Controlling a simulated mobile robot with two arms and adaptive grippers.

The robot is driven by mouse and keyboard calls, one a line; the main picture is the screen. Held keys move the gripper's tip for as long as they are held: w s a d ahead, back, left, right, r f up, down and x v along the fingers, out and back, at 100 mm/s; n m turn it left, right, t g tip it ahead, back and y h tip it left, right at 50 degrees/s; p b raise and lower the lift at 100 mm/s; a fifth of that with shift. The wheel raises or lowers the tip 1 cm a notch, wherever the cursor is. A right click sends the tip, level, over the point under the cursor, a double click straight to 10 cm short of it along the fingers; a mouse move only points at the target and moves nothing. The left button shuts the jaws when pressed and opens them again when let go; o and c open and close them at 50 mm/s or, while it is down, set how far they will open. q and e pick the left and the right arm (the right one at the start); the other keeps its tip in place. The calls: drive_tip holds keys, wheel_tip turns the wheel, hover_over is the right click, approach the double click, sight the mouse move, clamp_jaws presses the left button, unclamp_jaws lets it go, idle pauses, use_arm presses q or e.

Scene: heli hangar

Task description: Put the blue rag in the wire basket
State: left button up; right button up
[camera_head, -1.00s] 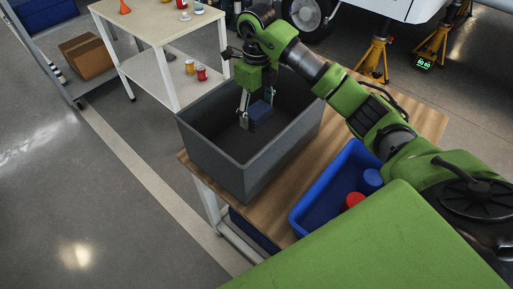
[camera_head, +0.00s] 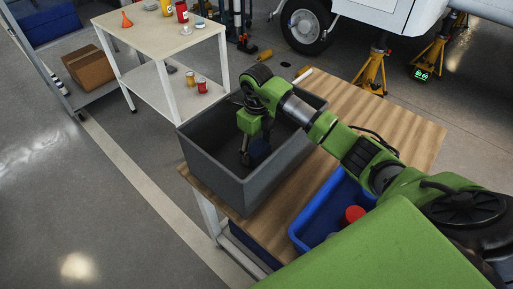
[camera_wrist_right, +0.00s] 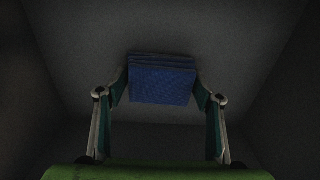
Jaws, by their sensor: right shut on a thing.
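The blue rag (camera_head: 260,150) is a dark blue folded stack held inside a deep grey bin (camera_head: 217,165). It also shows in the right wrist view (camera_wrist_right: 161,82), folded in layers between the fingers. My right gripper (camera_head: 253,155) points down into the bin and is shut on the rag. In the wrist view the fingers (camera_wrist_right: 160,92) touch the rag on both sides. I cannot tell whether the rag touches the bin floor. The bin has solid walls; no wire basket shows. My left gripper is not in view.
The bin stands on a wooden table (camera_head: 395,105). A blue tray (camera_head: 318,212) with a red object (camera_head: 354,214) is beside it. Behind stands a white shelf table (camera_head: 150,35) with cans, cups and an orange funnel (camera_head: 126,19). Yellow jacks (camera_head: 372,70) stand at the back.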

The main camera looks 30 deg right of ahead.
sight(257, 147)
drive_tip(key=shift+f, duration=0.15)
drive_tip(key=o, duration=1.1)
drive_tip(key=shift+c, duration=0.2)
wheel_tip(257, 147, up, 12)
drive_tip(key=b, duration=0.1)
drive_tip(key=shift+r, duration=0.2)
